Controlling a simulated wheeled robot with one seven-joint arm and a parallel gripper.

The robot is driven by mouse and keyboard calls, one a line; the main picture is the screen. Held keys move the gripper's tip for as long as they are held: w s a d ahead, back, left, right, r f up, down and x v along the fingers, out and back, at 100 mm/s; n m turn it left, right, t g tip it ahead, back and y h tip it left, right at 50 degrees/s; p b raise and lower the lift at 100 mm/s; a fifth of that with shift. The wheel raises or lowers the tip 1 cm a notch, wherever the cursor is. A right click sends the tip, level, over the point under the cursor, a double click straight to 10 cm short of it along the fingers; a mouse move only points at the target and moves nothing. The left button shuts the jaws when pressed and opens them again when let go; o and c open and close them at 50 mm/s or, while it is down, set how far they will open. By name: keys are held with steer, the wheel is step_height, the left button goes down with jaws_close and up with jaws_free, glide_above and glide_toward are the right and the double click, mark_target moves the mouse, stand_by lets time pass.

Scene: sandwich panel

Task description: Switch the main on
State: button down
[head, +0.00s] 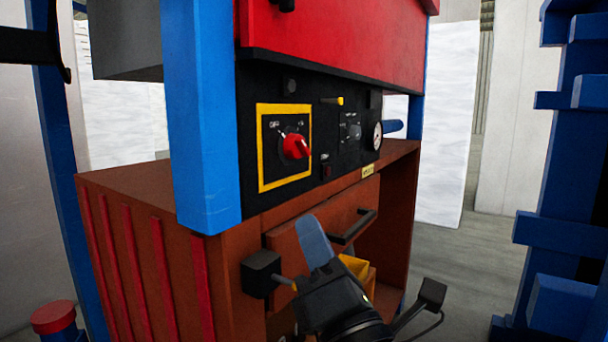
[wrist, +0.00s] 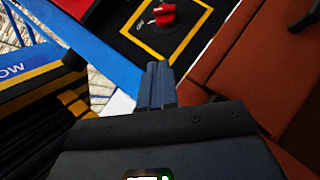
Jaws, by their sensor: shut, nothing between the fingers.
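The main switch is a red rotary knob (head: 295,147) on a black plate framed by a yellow square (head: 261,150), on the black control panel (head: 345,105). White lettering sits above the knob; in the head view "OFF" is on its left. The knob also shows at the top of the wrist view (wrist: 165,15), with the yellow frame (wrist: 148,47) around it. My gripper (head: 314,240) is below the panel in front of the brown cabinet, its blue fingers pointing up. In the wrist view its fingers (wrist: 157,75) are together, empty, and apart from the knob.
A gauge (head: 377,136) and smaller controls are right of the switch. A blue post (head: 203,115) stands at the panel's left. A drawer with a black handle (head: 352,227) is below. Blue racking (head: 565,200) stands far right, with open floor between.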

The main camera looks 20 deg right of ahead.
steer(key=p, duration=0.3)
glide_toward(293, 145)
steer(key=w+a, duration=0.2)
steer(key=w, duration=0.2)
steer(key=shift+w+d+r+p, duration=0.2)
steer(key=shift+d+r+p, duration=0.1)
steer(key=shift+r, duration=0.3)
steer(key=shift+w+d+r+p, duration=0.2)
steer(key=shift+d+r, duration=0.15)
steer(key=shift+r, duration=0.25)
steer(key=shift+w+d+r, duration=0.3)
steer(key=shift+d+r, duration=0.05)
